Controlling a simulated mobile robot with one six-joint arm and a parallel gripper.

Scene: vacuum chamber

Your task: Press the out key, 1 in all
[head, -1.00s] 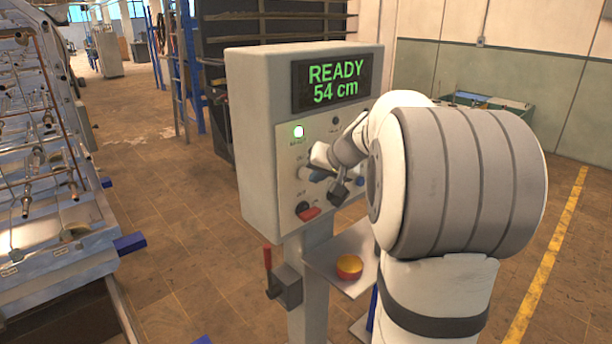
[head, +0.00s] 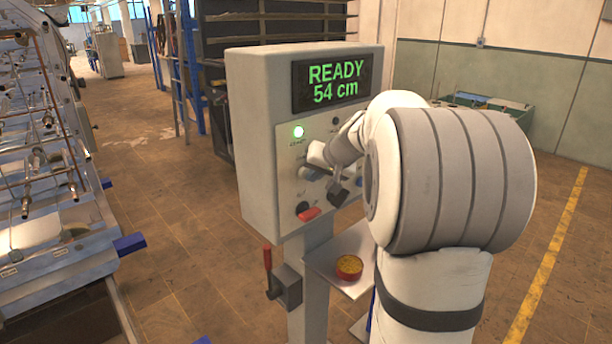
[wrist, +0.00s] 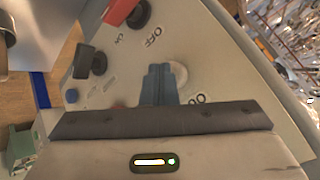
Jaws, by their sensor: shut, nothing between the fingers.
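The grey control box (head: 252,150) stands ahead with a screen (head: 332,82) reading READY 54 cm. My gripper (head: 310,173) is at its key panel, with the fingers mostly hidden behind my wrist in the head view. In the wrist view my gripper (wrist: 160,68) is shut and empty, its blue-grey fingertips over the panel. A pale round key (wrist: 178,74) lies right beside the tips, partly covered by them. I cannot tell whether they touch it. Its label is partly hidden, and I cannot read the word OUT anywhere.
A red-handled switch (wrist: 122,10) marked ON and OFF, a black knob (wrist: 90,62) and a blue button (wrist: 72,96) share the panel. A shelf holds a red round dish (head: 349,266). A red lever (head: 268,257) is at lower left.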

